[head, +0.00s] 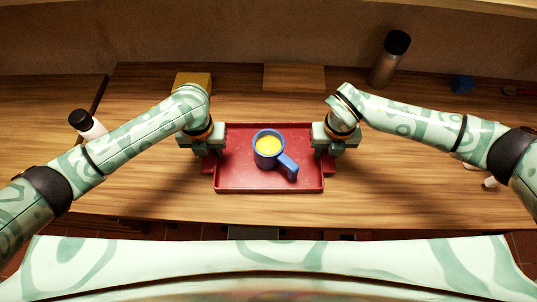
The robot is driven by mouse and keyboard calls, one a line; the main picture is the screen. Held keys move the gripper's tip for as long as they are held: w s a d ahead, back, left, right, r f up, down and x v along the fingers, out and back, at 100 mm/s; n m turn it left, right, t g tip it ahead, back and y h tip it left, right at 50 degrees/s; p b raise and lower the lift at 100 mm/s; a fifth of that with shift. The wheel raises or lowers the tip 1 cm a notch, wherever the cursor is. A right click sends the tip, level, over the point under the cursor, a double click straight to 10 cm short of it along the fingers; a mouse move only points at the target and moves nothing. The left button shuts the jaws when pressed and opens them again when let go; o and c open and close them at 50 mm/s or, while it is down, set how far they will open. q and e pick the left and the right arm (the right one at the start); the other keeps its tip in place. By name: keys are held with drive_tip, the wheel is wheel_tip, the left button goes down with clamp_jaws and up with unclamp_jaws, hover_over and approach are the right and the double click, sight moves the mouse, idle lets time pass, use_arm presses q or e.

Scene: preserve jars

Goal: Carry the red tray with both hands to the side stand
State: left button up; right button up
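The red tray (300,180) lies on the wooden table in the middle of the head view. A blue mug (284,164) with a yellow filling stands on it, its handle pointing down and right. My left gripper (209,158) is at the tray's left handle, and my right gripper (328,157) is at its right handle. Both point down, and their hands hide most of the fingers and handles, so I cannot tell whether they are shut. A separate wooden surface (40,105) at the far left may be the side stand.
The table (140,195) is bare around the tray. A yellow block (192,79) and a wooden board (294,78) lie behind it. A dark-capped bottle (388,62) and a blue block (463,84) are at back right. A black-capped white bottle (88,124) stands left, near my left arm.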

use_arm(q)
drive_tip(key=shift+r, duration=0.1)
